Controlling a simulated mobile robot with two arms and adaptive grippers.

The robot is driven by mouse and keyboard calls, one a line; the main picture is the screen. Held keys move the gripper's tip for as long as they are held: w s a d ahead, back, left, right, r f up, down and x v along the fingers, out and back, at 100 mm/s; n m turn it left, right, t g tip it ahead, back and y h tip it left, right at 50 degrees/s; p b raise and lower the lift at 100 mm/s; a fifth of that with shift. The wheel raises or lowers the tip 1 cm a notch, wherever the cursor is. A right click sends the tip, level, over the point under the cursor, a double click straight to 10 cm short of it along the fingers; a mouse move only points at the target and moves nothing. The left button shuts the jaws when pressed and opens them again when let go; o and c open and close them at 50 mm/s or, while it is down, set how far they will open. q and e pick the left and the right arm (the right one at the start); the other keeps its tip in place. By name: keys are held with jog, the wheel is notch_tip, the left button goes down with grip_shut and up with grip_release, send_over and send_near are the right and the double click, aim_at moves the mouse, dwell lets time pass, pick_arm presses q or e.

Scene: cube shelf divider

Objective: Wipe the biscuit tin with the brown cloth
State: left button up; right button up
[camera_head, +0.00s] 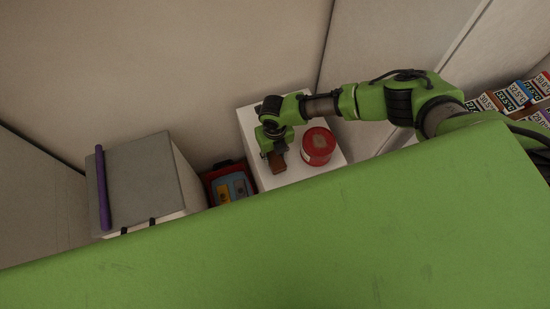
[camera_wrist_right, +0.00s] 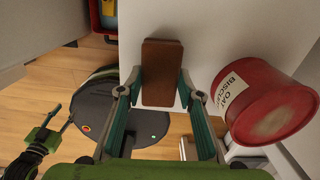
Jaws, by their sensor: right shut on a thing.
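The red biscuit tin (camera_head: 318,146) stands on a white surface (camera_head: 256,117), to the right of my right gripper (camera_head: 274,148). In the right wrist view the tin (camera_wrist_right: 262,100) has a white label reading "OAT BISCUIT" and a pale smudge on its red surface. My right gripper (camera_wrist_right: 162,84) is shut on the brown cloth (camera_wrist_right: 161,60), which looks like a folded rectangular pad. The cloth (camera_head: 277,162) is beside the tin, with a gap between them.
A red crate (camera_head: 208,181) with blue and yellow items stands left of the white surface. Further left is a grey-topped box (camera_head: 145,178) with a purple rod (camera_head: 102,188) on it. Several price-labelled items (camera_head: 508,98) are at the far right. A wall closes the back.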

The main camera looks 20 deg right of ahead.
aim_at(275, 157)
jog(key=shift+r+p, duration=1.7)
jog(key=shift+r, duration=0.55)
jog(key=shift+f, duration=0.1)
